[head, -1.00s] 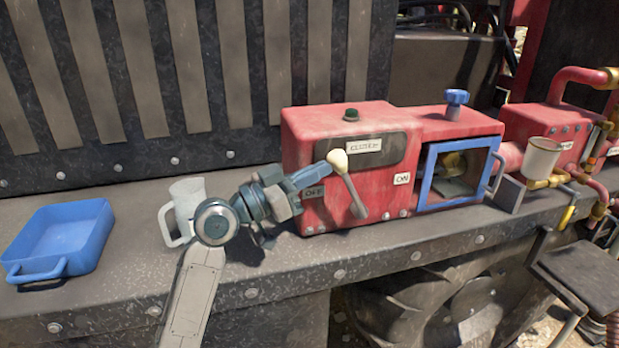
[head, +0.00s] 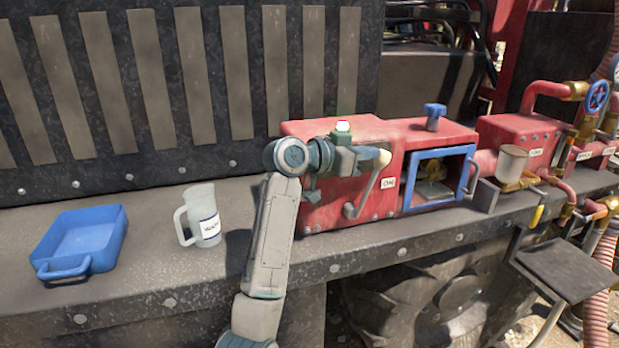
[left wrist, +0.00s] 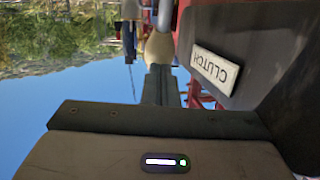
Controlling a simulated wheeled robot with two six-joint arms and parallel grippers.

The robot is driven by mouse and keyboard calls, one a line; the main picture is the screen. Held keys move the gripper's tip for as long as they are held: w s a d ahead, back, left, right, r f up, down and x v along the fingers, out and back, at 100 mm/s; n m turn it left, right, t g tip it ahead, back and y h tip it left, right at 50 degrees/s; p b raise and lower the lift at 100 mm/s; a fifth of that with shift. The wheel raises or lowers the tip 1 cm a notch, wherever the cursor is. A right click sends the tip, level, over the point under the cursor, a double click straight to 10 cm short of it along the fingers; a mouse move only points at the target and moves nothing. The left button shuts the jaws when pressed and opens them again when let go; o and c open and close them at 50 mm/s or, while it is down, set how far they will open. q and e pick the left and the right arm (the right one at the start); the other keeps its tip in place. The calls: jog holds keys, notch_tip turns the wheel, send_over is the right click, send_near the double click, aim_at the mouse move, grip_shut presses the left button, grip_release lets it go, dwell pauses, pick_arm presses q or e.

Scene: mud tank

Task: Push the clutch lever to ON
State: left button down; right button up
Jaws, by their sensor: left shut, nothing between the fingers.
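The clutch lever (head: 364,190) is a grey rod with a cream knob (head: 384,158) on the front of the red clutch box (head: 385,206). It leans up and to the right, its knob above the ON label (head: 388,183). My left gripper (head: 375,160) is shut and empty, its tips against or very close to the left side of the knob. In the left wrist view the knob (left wrist: 159,45) is just beyond the fingers (left wrist: 158,84), near the CLUTCH label (left wrist: 214,68). My arm hides the OFF label in the head view. My right gripper is not in view.
A blue-framed window (head: 411,184) and a blue knob (head: 435,112) are right of the lever. A button or lamp (head: 343,127) on top looks bright. A mug (head: 205,220) and blue tray (head: 88,237) stand left on the ledge. Pipes are at the right.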

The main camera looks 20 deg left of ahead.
aim_at(384, 153)
pick_arm(q)
jog(key=shift+w+d+g+y, duration=0.35)
jog(key=shift+d+g+y, duration=0.05)
jog(key=shift+d, duration=0.4)
jog(key=shift+w+d+f, duration=0.15)
jog(key=shift+w+d, duration=0.2)
jog(key=shift+d, duration=0.1)
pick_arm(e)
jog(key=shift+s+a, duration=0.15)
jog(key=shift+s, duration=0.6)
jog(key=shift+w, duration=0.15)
pick_arm(q)
jog(key=shift+d, duration=0.1)
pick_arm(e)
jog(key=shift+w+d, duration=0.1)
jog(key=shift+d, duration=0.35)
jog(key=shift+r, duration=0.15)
